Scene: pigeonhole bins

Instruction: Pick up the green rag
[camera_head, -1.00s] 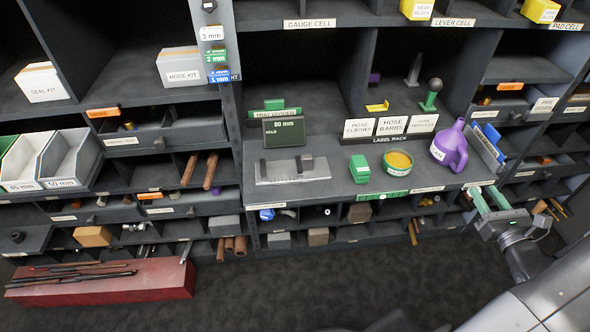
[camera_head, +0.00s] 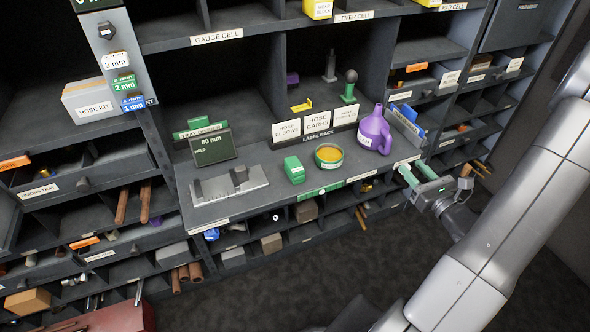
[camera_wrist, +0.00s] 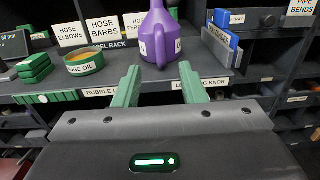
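A green folded, layered block (camera_head: 293,169), which looks like the green rag, lies on the grey counter (camera_head: 265,205). It sits between a metal plate fixture and a round green tin. In the wrist view the green rag (camera_wrist: 35,68) is at the left, well off the line of the fingers. My gripper (camera_head: 415,168) is at the counter's front edge, to the right of the rag, in front of the purple jug. Its two green fingers (camera_wrist: 160,90) are apart with nothing between them.
A purple jug (camera_head: 374,132) stands just beyond the fingers. The tin with yellow contents (camera_head: 328,156) lies between jug and rag. A metal plate fixture (camera_head: 228,184) and the 80 mm display (camera_head: 212,148) are left of the rag. Label cards (camera_head: 317,121) stand behind.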

